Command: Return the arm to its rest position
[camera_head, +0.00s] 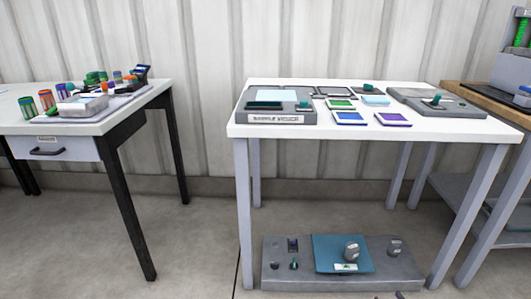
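My arm and gripper do not show in the head view, so its position and whether it holds anything cannot be seen. No object in view is touched by any part of my arm.
A white-topped table (300,133) with trays and cards stands centre right. A grey panel (285,283) sits on the floor beneath it. A white desk (75,130) with a drawer (50,149) is left, a wooden bench (480,100) right. Floor between desk and table (195,240) is clear.

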